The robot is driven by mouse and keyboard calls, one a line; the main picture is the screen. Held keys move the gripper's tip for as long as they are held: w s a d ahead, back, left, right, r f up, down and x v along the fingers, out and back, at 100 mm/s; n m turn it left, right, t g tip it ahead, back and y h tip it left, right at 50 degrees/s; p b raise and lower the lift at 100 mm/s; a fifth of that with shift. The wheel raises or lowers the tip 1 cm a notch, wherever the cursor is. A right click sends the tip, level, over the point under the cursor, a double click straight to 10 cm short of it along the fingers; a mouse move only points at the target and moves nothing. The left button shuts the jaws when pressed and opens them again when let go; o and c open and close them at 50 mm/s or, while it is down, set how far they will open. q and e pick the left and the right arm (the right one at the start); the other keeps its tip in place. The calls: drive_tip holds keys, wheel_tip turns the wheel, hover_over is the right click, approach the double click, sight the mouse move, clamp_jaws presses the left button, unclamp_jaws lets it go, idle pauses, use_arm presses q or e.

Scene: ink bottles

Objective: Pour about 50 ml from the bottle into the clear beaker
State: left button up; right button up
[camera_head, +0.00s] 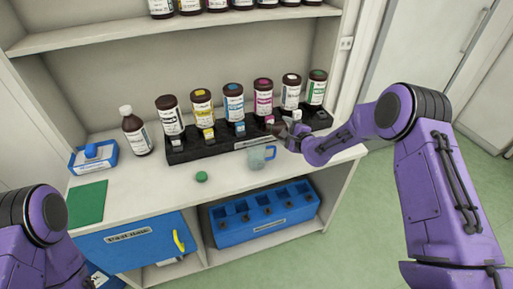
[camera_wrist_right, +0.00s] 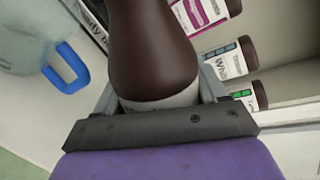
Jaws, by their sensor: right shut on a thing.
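My right gripper (camera_head: 288,135) is shut on a brown bottle (camera_wrist_right: 152,50), seen close up in the wrist view with a strip of white label at the jaws. In the head view the bottle (camera_head: 277,129) is small and mostly hidden by the gripper; its exact tilt and mouth are hard to tell. The clear beaker (camera_head: 256,158) with a blue handle stands on the white counter, just below and left of the gripper. It also shows at the wrist view's upper left (camera_wrist_right: 22,38), apart from the bottle. My left gripper is out of view.
A black rack (camera_head: 205,150) with several labelled brown bottles stands behind the beaker. A green cap (camera_head: 201,176) lies left of the beaker. A white-capped bottle (camera_head: 136,132), a blue holder (camera_head: 93,157) and a green mat (camera_head: 88,203) are farther left. The counter's front middle is clear.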

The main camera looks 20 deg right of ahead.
drive_tip(key=shift+d+f+n+h+b, duration=0.1)
drive_tip(key=shift+f+n+h+b, duration=0.2)
drive_tip(key=shift+f+n+b, duration=0.35)
drive_tip(key=shift+r+p, duration=0.7)
drive_tip(key=shift+p, duration=0.25)
drive_tip(key=shift+a+r+n+h, duration=0.25)
drive_tip(key=shift+a+n+h, duration=0.1)
drive_tip(key=shift+n, duration=0.1)
drive_tip(key=shift+f, duration=0.1)
drive_tip(key=shift+n, duration=0.5)
drive_tip(key=shift+d+h, duration=0.25)
drive_tip(key=shift+r+n, duration=0.25)
drive_tip(key=shift+n, duration=0.05)
drive_tip(key=shift+d+r, duration=0.1)
drive_tip(key=shift+d, duration=0.1)
idle(0.8)
